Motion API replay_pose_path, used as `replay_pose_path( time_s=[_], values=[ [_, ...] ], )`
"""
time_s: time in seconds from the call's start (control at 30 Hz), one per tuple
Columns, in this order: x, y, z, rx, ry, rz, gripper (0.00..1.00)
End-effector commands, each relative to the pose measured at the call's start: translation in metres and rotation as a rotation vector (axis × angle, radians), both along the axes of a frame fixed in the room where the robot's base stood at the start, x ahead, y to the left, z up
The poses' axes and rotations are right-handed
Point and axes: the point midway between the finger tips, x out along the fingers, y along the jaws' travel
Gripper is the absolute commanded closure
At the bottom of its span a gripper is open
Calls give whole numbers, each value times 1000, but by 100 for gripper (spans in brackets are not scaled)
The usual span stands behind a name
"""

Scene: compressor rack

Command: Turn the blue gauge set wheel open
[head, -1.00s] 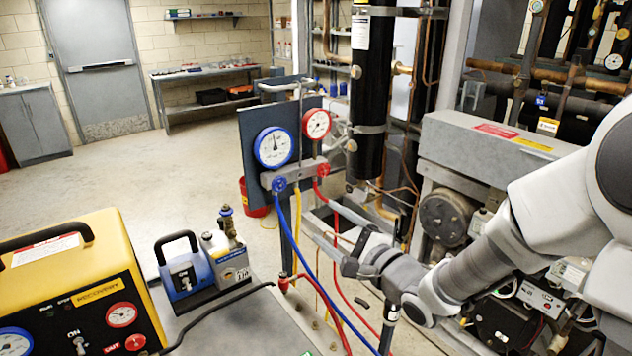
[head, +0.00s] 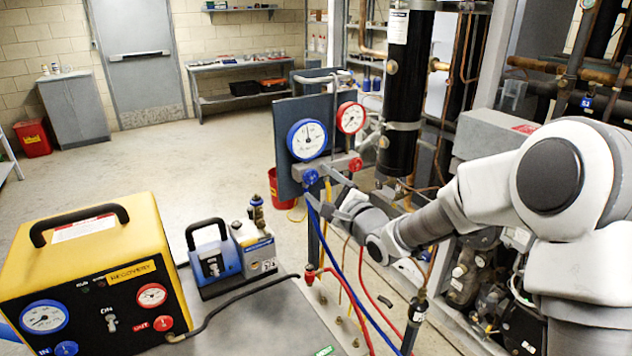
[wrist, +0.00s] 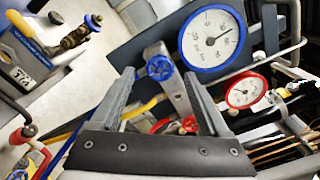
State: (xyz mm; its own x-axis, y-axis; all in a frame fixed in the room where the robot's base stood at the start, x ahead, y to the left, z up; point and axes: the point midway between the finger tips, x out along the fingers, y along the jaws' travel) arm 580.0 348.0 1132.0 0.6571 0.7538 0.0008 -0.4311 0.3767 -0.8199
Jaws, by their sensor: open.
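The blue set wheel (head: 311,177) sits on the left end of the grey manifold block (head: 333,171), below the blue-rimmed gauge (head: 307,139). In the wrist view the blue wheel (wrist: 160,67) shows between and beyond my fingertips. My gripper (wrist: 157,76) is open and empty, its two fingers apart on either side of the wheel in that view; contact is not visible. In the head view my gripper (head: 338,204) is just below and right of the wheel. A red wheel (head: 355,164) is at the right end of the block, below the red-rimmed gauge (head: 351,117).
Blue, yellow and red hoses hang below the manifold near my gripper. A yellow recovery machine (head: 90,285) and a small blue pump (head: 211,262) stand on the grey surface at left. A black cylinder (head: 406,95) and pipework stand at right.

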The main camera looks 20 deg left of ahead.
Motion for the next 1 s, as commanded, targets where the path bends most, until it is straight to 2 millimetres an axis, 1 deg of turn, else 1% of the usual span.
replay_pose_path(
  time_s=[0.1, 0.23, 0.57, 0.6, 0.67, 0.7, 0.77, 0.8, 0.87, 1.0],
  values=[
    [9, 10, 0, -1, 1, 1, 21],
    [14, 16, -1, 0, 2, 0, 21],
    [16, 18, 0, -1, 1, -2, 21],
    [16, 18, 0, -1, 1, -2, 28],
    [16, 18, 0, -1, 1, -2, 39],
    [16, 18, 0, -1, 1, -2, 46],
    [16, 18, 0, -1, 1, -2, 57],
    [16, 18, 0, -1, 1, -2, 64],
    [16, 17, 0, -1, 1, -2, 75],
    [16, 17, 0, -1, 1, -2, 100]
  ],
)
